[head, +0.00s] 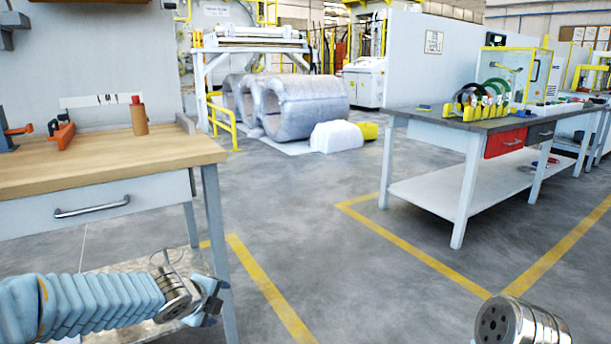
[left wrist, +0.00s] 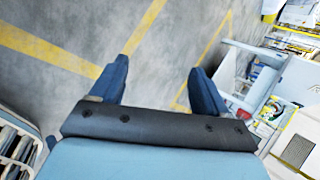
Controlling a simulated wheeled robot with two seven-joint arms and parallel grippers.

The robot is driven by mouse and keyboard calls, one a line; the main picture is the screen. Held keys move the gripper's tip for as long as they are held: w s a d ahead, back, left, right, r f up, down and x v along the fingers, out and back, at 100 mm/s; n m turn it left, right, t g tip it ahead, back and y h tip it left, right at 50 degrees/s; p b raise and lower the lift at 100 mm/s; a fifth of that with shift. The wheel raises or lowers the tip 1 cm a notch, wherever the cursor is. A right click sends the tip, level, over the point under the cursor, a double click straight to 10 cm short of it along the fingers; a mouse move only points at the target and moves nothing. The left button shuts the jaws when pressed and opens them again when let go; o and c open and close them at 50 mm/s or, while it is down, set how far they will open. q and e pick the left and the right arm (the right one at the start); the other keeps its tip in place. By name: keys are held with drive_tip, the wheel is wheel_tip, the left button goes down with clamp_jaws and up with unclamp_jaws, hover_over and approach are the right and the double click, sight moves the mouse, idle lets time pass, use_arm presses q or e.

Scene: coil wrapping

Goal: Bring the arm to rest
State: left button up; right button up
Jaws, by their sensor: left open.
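My left arm comes in low from the left in the head view, in a pale blue sleeve. Its gripper (head: 212,302) is in front of the wooden workbench (head: 110,158), below the level of its top and near its front right leg. In the left wrist view the two dark blue fingers of the left gripper (left wrist: 160,78) are wide apart with only grey floor between them. The left gripper is empty. The metal end of my right arm shows at the bottom right of the head view, but no right gripper fingers show.
A brown cylinder (head: 139,117) and an orange tool (head: 60,134) stand on the workbench. A grey-topped table (head: 425,113) with a yellow rack (head: 480,104) stands at the right. Large wrapped coils (head: 298,103) lie behind. The floor (head: 330,250) between is clear, with yellow lines.

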use_arm(q)
drive_tip(key=s+d+f+n+g+h+p, duration=0.1)
drive_tip(key=s+d+f+n+g, duration=0.15)
drive_tip(key=f, duration=0.35)
drive_tip(key=s+d+f+n+g+h, duration=0.1)
drive_tip(key=s+d+f+n, duration=0.25)
drive_tip(key=f, duration=0.25)
drive_tip(key=s+d+f+n+g+p, duration=0.3)
drive_tip(key=s+f+n+g, duration=0.1)
drive_tip(key=s+f+n, duration=1.2)
drive_tip(key=s+n, duration=0.1)
drive_tip(key=s, duration=0.2)
drive_tip(key=shift+s+f+h, duration=0.25)
drive_tip(key=shift+f+h, duration=0.05)
